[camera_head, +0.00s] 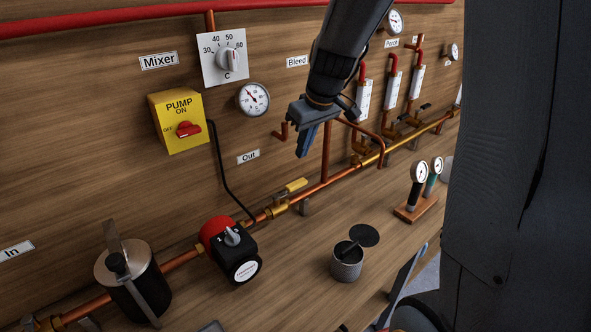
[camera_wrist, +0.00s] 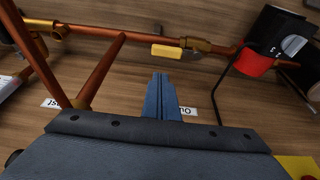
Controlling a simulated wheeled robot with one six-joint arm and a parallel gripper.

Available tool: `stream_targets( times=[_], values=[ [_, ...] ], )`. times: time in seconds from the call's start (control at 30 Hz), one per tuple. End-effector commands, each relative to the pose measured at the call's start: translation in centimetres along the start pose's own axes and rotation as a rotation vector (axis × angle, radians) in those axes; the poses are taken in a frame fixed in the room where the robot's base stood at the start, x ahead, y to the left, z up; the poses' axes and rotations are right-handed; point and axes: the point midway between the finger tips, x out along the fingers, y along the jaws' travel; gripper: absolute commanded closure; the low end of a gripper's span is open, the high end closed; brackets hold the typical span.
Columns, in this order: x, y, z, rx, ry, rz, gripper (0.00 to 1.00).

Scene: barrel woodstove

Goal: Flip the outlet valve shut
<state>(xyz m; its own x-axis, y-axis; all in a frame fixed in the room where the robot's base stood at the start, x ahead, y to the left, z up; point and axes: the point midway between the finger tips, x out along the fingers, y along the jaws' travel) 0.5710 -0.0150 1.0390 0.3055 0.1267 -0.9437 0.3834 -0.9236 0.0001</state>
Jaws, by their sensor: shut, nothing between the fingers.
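The outlet valve is a brass body (camera_head: 278,208) with a yellow lever (camera_head: 296,185) on the copper pipe, below and right of the "Out" label (camera_head: 248,156). The lever lies roughly along the pipe. In the wrist view the yellow lever (camera_wrist: 166,52) shows just beyond my fingertips, beside the pipe. My gripper (camera_head: 302,152) is shut and empty, with its blue fingers pointing down. It hangs above the lever in the head view and does not appear to touch it.
A red and black pump (camera_head: 230,245) sits left of the valve. A vertical copper pipe (camera_head: 326,150) stands right of my gripper, with flow meters (camera_head: 364,100) farther right. A black cable (camera_head: 218,165) runs down to the pump. A metal cup (camera_head: 346,264) stands in front.

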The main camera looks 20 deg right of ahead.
Motion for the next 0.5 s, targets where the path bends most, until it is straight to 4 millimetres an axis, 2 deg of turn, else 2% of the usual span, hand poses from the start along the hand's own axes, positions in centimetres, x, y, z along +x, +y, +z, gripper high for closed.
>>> stream_targets(
  times=[0.13, 0.27, 0.5],
  values=[
    [0.4, 0.0, 0.0, 0.000, -0.001, -0.001, 1.00],
    [1.8, -0.1, 0.1, 0.000, -0.004, -0.002, 1.00],
    [5.6, -0.1, 0.1, 0.000, -0.004, -0.002, 1.00]
  ],
)
